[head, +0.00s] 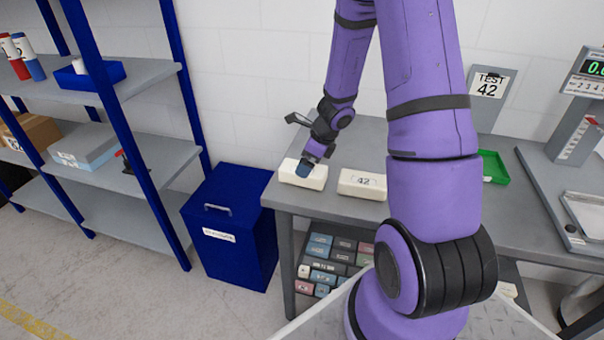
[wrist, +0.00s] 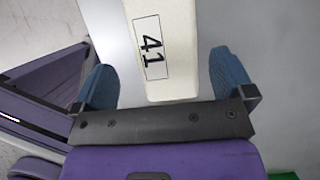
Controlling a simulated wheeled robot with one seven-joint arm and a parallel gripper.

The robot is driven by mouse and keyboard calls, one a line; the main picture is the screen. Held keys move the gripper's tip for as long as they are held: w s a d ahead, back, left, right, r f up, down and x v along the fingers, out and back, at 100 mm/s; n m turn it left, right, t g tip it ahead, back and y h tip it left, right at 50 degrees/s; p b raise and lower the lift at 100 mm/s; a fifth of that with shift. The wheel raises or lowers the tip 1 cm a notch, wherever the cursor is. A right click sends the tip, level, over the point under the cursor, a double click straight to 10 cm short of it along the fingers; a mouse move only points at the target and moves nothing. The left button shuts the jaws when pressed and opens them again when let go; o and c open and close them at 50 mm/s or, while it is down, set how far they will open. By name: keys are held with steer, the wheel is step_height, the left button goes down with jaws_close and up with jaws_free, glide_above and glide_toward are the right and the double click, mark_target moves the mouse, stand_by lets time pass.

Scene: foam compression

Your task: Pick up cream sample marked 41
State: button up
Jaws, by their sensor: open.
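The cream sample marked 41 (wrist: 178,75) is a cream block with a white label, seen large in the wrist view. In the head view the same block (head: 290,174) lies at the left end of the grey table. My gripper (head: 310,166) is over it, and its front hides part of the block. In the wrist view my gripper's (wrist: 165,82) blue fingers are apart, one on each side of the block, with a gap visible on both sides. A second cream block marked 42 (head: 362,183) lies to the right on the table.
A green tray (head: 494,167) and a test machine (head: 580,135) are farther right on the grey table (head: 425,208). A sign reading TEST 42 (head: 490,84) stands at the back. A blue bin (head: 230,225) and shelves (head: 150,160) are left. Several coloured blocks (head: 325,265) sit below the table.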

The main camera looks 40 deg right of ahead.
steer(key=shift+w+x, duration=0.1)
steer(key=shift+x, duration=1.45)
steer(key=shift+w+x, duration=0.15)
steer(key=shift+x, duration=1.4)
steer(key=shift+d, duration=0.2)
steer(key=c, duration=0.9)
